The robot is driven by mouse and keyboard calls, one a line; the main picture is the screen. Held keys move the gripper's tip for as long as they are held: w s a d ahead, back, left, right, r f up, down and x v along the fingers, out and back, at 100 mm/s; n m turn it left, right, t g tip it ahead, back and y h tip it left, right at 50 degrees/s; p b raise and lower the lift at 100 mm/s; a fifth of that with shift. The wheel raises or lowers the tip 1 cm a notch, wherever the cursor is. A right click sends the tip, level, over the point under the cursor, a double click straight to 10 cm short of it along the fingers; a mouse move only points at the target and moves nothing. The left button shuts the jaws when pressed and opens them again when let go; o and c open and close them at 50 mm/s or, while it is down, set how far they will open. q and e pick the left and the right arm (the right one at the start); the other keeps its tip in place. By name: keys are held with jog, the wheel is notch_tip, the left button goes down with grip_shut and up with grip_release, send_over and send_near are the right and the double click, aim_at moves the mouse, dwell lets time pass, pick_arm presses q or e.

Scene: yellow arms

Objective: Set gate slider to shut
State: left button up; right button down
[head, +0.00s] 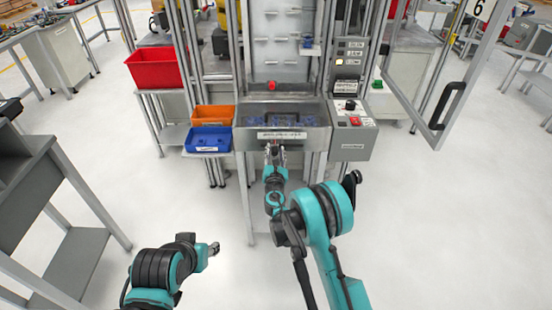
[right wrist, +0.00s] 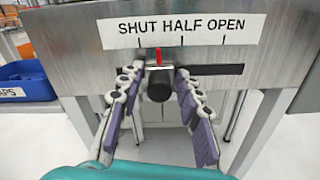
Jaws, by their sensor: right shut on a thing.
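The gate slider is a black knob (right wrist: 159,88) with a red pointer (right wrist: 158,56) in a dark horizontal slot. It sits on the front of a grey metal trough (head: 240,138), under a label (right wrist: 181,30) reading SHUT, HALF, OPEN from left to right. The red pointer stands between the SHUT and HALF marks. My right gripper (head: 274,150) is at the trough front, its fingers on either side of the knob, shut on it. The head view hides the knob behind this gripper. My left gripper (head: 214,248) is low and away from the trough; its fingers are too small to read.
A blue bin (head: 208,140) and an orange bin (head: 213,118) stand left of the trough, with a red bin (head: 155,68) further back. A control box (head: 352,140) with a red button is at the right. An open framed door (head: 450,85) stands far right. The floor in front is clear.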

jog(key=shift+a, duration=1.3)
jog(key=c, duration=1.4)
grip_release()
jog(key=shift+o, duration=0.3)
jog(key=shift+a, duration=0.15)
jog(key=s, duration=0.7)
jog(key=shift+s, duration=0.2)
